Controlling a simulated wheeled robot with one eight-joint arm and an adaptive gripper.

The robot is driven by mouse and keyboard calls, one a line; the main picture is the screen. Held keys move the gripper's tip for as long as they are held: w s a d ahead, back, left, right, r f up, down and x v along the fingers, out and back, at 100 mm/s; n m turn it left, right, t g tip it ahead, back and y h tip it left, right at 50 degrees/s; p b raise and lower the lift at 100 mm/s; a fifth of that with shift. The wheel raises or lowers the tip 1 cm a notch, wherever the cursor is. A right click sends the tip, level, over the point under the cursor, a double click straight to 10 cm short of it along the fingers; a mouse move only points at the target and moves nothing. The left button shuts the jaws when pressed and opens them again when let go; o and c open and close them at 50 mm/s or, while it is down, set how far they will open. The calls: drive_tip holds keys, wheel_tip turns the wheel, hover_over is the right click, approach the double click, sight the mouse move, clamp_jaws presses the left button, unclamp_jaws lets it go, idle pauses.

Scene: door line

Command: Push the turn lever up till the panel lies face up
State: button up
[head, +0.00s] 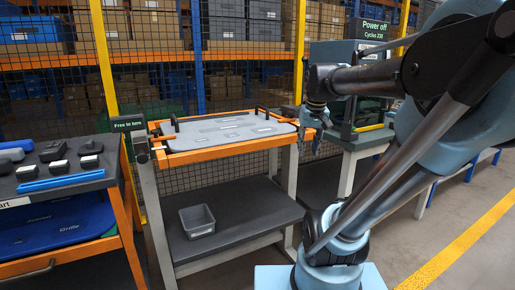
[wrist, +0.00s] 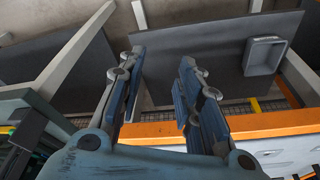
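The panel (head: 232,131) is a light grey board in an orange frame (head: 222,150) on a grey stand. It looks close to flat, with its grey face and black handles upward. My gripper (head: 317,124) is at the frame's right end, pointing down. In the wrist view my gripper (wrist: 160,62) has its two blue fingers well apart with nothing between them. The orange frame (wrist: 250,124) also crosses behind and below the fingers there. I cannot make out the turn lever clearly; my gripper and arm cover part of the frame's right end.
A sign reading "Free to turn" (head: 128,123) is at the stand's left post. A grey bin (head: 197,221) sits on the lower shelf (head: 250,210). A cart with tools (head: 60,178) stands at left, another bench (head: 362,138) at right. Mesh fence runs behind.

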drive_tip(key=s+f, duration=1.4)
drive_tip(key=f, duration=0.3)
drive_tip(key=shift+s+d+f+g, duration=0.15)
drive_tip(key=shift+d+f+g, duration=0.05)
drive_tip(key=shift+d+g, duration=0.1)
drive_tip(key=shift+w+a+f, duration=0.1)
drive_tip(key=shift+w+f, duration=0.1)
drive_tip(key=shift+w, duration=0.25)
